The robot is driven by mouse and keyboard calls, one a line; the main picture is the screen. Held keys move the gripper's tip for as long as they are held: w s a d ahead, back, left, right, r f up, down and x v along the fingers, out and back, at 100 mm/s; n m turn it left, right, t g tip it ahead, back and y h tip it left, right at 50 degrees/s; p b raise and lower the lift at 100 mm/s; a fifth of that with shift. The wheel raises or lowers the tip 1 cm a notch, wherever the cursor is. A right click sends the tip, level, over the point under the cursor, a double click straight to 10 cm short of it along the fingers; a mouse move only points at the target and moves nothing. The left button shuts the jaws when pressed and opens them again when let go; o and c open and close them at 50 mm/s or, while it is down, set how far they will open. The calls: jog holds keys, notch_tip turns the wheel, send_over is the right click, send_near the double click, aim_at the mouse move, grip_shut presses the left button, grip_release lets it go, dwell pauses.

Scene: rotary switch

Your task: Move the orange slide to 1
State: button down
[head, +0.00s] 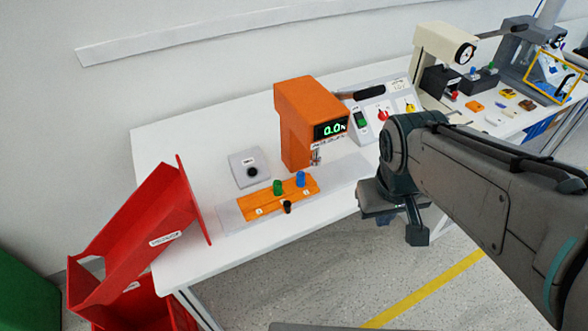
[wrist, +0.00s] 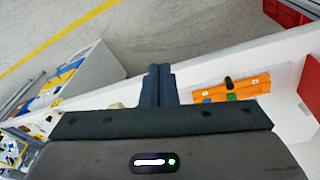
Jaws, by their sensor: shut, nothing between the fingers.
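The orange slide (head: 290,196) lies on a pale rail (head: 230,217) on the white table, below an orange press (head: 297,112) with a green "0.0" display. The slide carries a green peg (head: 277,187), a blue peg (head: 300,179) and a black knob (head: 287,207) on its front edge. Small white labels sit on it, too small to read surely. The slide also shows in the wrist view (wrist: 258,84). My gripper (head: 405,225) is shut and empty, off the table's front edge and right of the slide, apart from it. In the wrist view its fingers (wrist: 161,85) are together.
Red bins (head: 140,240) stand at the table's left end. A grey box with a black button (head: 248,168) sits behind the slide. A switch panel (head: 380,110) and other machines stand to the right. The floor in front is clear.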

aim_at(281, 196)
jog(key=w+a+f+n+t+h+p, duration=0.1)
jog(key=a+n+h, duration=0.2)
jog(key=a+n, duration=0.75)
jog(key=w+a+f+n+t+h+p, duration=0.1)
jog(key=w+a+n+h, duration=0.15)
jog(key=a+n, duration=0.8)
jog(key=s+a+f+n+t, duration=0.1)
jog(key=s+a+n, duration=0.15)
jog(key=a, duration=0.45)
jog(key=s+a+f+n+t, duration=0.1)
jog(key=s+a+f+t, duration=0.15)
jog(key=a, duration=0.35)
jog(key=shift+n+g, duration=0.25)
jog(key=shift+g, duration=0.3)
jog(key=p+x, duration=0.1)
jog(key=x, duration=1.7)
jog(key=shift+w+d+f+p, duration=0.1)
jog(key=shift+w+d+p, duration=0.2)
jog(key=shift+w+p, duration=0.1)
jog(key=w+d, duration=0.1)
jog(key=w+d+p, duration=0.1)
jog(key=shift+w+d, duration=0.15)
jog(key=shift+w, duration=0.1)
jog(key=shift+w+d+f, duration=0.1)
jog(key=shift+w+d, duration=0.15)
jog(key=shift+w, duration=0.05)
jog(key=shift+d, duration=0.1)
